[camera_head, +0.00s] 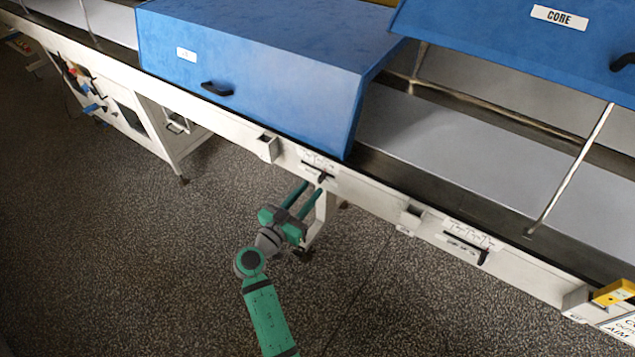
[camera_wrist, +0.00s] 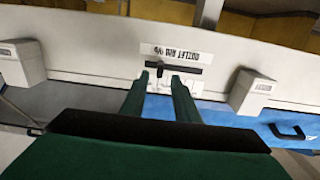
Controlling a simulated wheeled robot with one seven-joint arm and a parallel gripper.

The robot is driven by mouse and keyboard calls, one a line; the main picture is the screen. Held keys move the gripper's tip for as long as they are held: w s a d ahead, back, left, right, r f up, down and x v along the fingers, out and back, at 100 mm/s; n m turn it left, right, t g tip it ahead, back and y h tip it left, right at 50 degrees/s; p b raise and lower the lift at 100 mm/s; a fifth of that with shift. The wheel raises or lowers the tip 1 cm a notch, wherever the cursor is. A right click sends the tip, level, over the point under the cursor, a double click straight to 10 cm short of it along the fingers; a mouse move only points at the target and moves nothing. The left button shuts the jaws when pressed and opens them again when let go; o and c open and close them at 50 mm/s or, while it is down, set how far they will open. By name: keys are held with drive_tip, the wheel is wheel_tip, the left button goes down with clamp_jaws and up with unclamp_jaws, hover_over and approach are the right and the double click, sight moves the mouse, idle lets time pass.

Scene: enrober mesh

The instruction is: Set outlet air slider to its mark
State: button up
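The outlet air slider shows in the wrist view as a dark slot (camera_wrist: 182,69) with a small black knob (camera_wrist: 158,74) near its left end there. Its label (camera_wrist: 177,52) appears upside down and reads outlet air. In the head view the slider (camera_head: 322,178) sits on the white rail below the closed blue hood. My gripper (camera_head: 308,190) is at this slider, reaching up from below. In the wrist view my gripper (camera_wrist: 160,78) is open, and the knob shows in the gap between its two green fingertips. I cannot tell whether they touch it. The mark is too small to make out.
A second slider (camera_head: 466,247) is on the rail to the right. Small white boxes (camera_head: 267,147) (camera_head: 410,216) project from the rail. The closed blue hood (camera_head: 250,75) is above; another hood (camera_head: 520,40) stands raised. Floor (camera_head: 150,260) left of my arm is clear.

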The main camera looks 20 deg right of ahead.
sight(318, 181)
drive_tip(key=shift+x, duration=2.4)
clamp_jaws()
